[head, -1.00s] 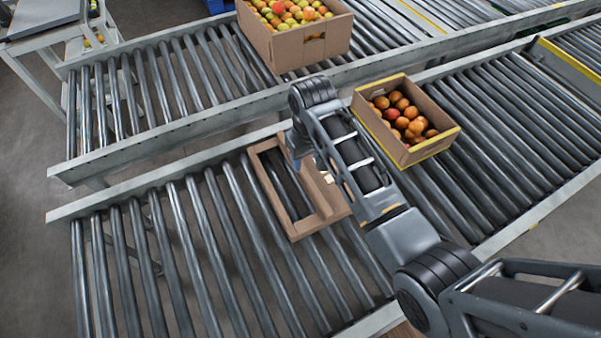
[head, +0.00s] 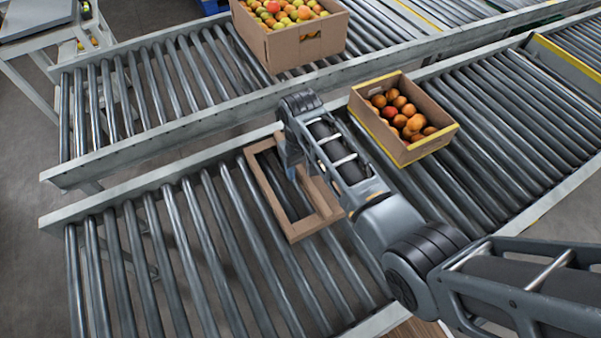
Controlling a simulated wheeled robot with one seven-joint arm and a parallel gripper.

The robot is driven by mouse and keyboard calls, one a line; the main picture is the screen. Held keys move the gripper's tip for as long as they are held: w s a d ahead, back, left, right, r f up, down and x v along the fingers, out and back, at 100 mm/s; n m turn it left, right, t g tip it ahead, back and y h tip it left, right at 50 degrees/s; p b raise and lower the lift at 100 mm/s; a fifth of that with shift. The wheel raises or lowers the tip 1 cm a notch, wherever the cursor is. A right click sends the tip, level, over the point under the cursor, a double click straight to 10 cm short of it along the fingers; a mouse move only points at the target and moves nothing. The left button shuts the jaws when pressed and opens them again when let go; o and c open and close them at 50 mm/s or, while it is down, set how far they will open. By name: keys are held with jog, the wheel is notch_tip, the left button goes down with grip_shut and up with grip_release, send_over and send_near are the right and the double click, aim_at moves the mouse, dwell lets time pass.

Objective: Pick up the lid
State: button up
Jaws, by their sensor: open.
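The lid (head: 265,192) is a brown cardboard frame with an open middle, lying flat on the rollers of the near conveyor in the head view. Rollers show through its opening. My gripper (head: 291,172) points down over the lid's upper right part, and my arm covers some of that side. The jaws are open; the fingertips are small and partly hidden, so I cannot tell whether they touch the lid.
An open box of orange-red tomatoes (head: 403,118) stands on the near conveyor (head: 190,240), right of my arm. A larger box of mixed tomatoes (head: 305,45) stands on the far conveyor (head: 160,115). The near conveyor's left part is clear.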

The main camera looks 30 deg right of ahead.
grip_shut()
dwell(0.4)
jog(key=shift+r, duration=0.1)
